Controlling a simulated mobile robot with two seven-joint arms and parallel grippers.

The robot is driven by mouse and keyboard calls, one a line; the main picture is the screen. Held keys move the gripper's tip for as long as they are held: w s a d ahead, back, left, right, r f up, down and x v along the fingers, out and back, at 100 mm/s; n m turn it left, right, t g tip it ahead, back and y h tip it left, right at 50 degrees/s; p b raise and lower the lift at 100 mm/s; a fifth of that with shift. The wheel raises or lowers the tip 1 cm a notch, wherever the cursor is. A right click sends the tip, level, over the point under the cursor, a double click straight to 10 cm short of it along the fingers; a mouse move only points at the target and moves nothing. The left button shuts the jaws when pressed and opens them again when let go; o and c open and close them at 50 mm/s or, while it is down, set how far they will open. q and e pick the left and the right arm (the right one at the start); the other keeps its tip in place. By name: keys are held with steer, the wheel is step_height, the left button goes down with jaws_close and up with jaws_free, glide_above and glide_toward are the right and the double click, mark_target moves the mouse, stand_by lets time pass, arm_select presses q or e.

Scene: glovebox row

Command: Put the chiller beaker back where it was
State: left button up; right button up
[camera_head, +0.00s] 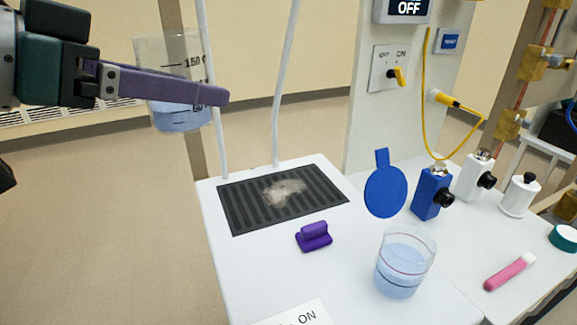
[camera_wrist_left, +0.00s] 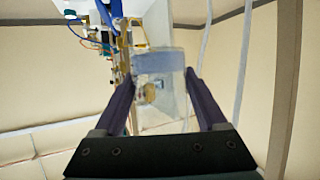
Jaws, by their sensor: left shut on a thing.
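My left gripper (camera_head: 215,92) is at the upper left in the head view, shut on a clear beaker (camera_head: 172,60) with dark volume marks and pale blue liquid low in it. The beaker is upright and held in the air, left of and above the white bench. In the left wrist view the gripper (camera_wrist_left: 158,85) has its two purple fingers on either side of the beaker (camera_wrist_left: 158,62). A second clear beaker (camera_head: 403,262) with pale blue liquid stands on the bench at the front right. My right gripper is not in view.
A dark ribbed mat (camera_head: 240,215) with a pale, wet-looking patch (camera_head: 284,192) lies on the white bench (camera_head: 225,265). A purple block (camera_head: 313,237), a blue paddle (camera_head: 385,192), blue and white bottles and a pink tube (camera_head: 510,272) stand or lie nearby. Two white poles rise behind the mat.

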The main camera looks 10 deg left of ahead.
arm_select(q)
steer(key=w+d+f+n+t+y+b, duration=0.1)
steer(key=w+d+f+n+y+b, duration=0.2)
steer(key=f, duration=0.5)
steer(key=b, duration=0.5)
glide_above(254, 271)
steer(key=shift+m+h, duration=0.3)
steer(key=shift+m, duration=0.1)
step_height(254, 271, down, 15)
steer(key=shift+f, duration=0.2)
steer(key=shift+w+f+b, duration=0.1)
steer(key=shift+f+b, duration=0.4)
steer(key=shift+f, duration=1.6)
steer(key=shift+f, duration=0.1)
steer(key=o, duration=1.4)
steer(key=shift+o, duration=0.2)
